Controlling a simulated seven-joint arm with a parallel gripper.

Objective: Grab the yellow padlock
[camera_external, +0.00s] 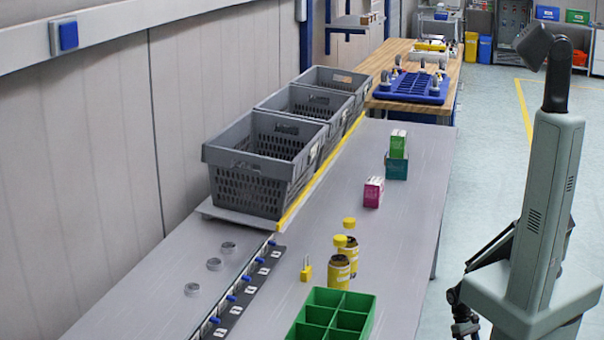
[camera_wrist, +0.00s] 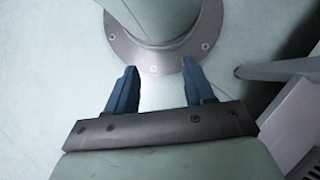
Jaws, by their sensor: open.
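The yellow padlock (camera_external: 306,270) stands on the grey table in the external view, left of the yellow-capped bottles and just behind the green divided bin. It looks small and its shackle points up. My gripper (camera_wrist: 158,67) shows in the wrist view with its two blue fingers apart and nothing between them. Below it are the pale floor and a round bolted base plate. The padlock is not in the wrist view. In the external view my arm stands at the right, off the table and well away from the padlock.
Two yellow-capped bottles (camera_external: 338,273) stand close right of the padlock. The green bin (camera_external: 364,302) is at the front. A strip with blue clips (camera_external: 231,298) runs to the left. Grey crates (camera_external: 252,190) line the back left. Small boxes (camera_external: 373,193) stand further back.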

